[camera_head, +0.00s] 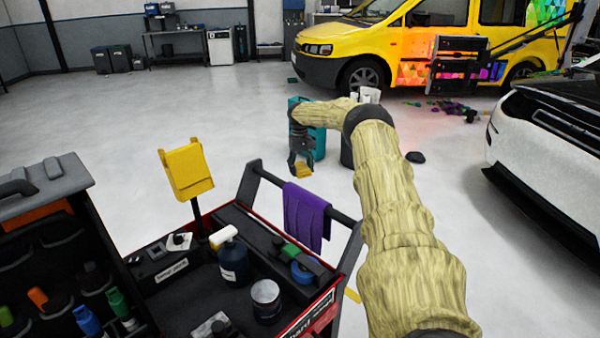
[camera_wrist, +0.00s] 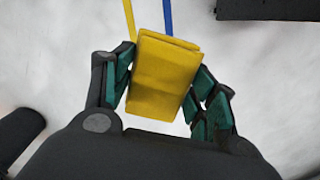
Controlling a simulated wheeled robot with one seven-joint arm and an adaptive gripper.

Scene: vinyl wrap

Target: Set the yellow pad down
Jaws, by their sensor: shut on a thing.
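The yellow pad (camera_wrist: 162,80) is a flat, block-like piece between the green-lined fingers of my gripper (camera_wrist: 160,88) in the wrist view. My gripper is shut on it from both sides, and the pad sits slightly tilted. In the head view my gripper (camera_head: 301,167) hangs down at the end of my outstretched arm. Only a small part of the pad (camera_head: 304,172) shows there, below the fingers. Pale grey floor shows behind it. I cannot tell the exact height of the pad above the floor.
A tool cart (camera_head: 180,290) with bottles, a purple cloth (camera_head: 305,217) and a yellow pouch (camera_head: 187,170) on a post stands at front left. A teal bin (camera_head: 319,145) is just behind my gripper. A yellow van (camera_head: 400,45) and white car (camera_head: 530,150) stand beyond.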

